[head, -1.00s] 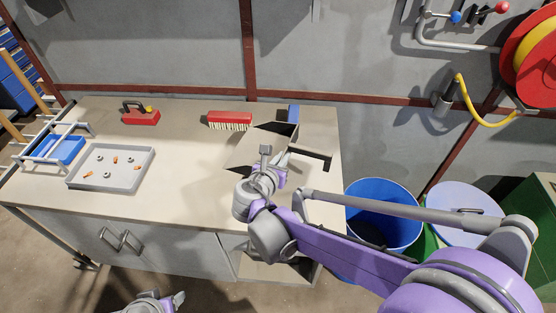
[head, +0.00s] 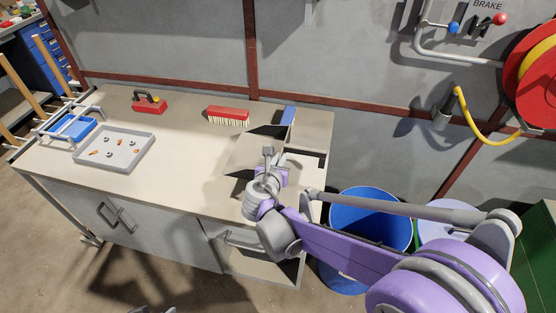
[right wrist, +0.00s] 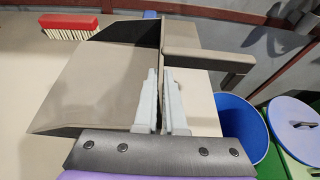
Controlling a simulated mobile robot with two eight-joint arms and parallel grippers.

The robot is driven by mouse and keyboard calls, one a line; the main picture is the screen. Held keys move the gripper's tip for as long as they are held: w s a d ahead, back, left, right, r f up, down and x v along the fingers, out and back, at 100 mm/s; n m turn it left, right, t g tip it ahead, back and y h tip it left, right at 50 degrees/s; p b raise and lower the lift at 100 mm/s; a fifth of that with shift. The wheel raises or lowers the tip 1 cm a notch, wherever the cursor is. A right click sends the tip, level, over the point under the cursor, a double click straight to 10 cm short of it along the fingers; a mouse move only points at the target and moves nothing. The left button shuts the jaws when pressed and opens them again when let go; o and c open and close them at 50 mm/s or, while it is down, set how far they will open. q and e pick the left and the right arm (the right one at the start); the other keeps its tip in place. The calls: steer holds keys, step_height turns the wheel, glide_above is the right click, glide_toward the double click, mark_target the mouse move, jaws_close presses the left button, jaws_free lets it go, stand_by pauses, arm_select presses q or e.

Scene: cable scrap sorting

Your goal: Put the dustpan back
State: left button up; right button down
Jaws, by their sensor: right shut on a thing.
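The dustpan is a beige-grey pan (right wrist: 100,75) with dark inner faces and a grey-brown bar-shaped handle (right wrist: 210,62) at its right. In the head view its pan (head: 252,152) is over the right end of the workbench, partly hidden by my wrist. My right gripper (right wrist: 164,105) is shut on the dustpan, its two pale fingers on either side of a thin wall near the handle. I cannot tell whether the pan touches the bench top. Only a sliver of my left gripper (head: 152,310) shows at the bottom edge of the head view.
On the workbench (head: 185,145) are a red brush (head: 228,116), a red box with a dark handle (head: 149,103), a grey tray of small parts (head: 130,165) and a blue bin (head: 75,127). A blue item (head: 288,115) stands behind the dustpan. A blue barrel (head: 330,236) stands right of the bench.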

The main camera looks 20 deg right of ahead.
steer(key=shift+f+b, duration=0.6)
steer(key=shift+f, duration=0.25)
steer(key=shift+f+b, duration=1.85)
steer(key=shift+f, duration=0.75)
steer(key=shift+f+b, duration=0.45)
steer(key=shift+f, duration=0.1)
steer(key=c, duration=0.9)
jaws_free()
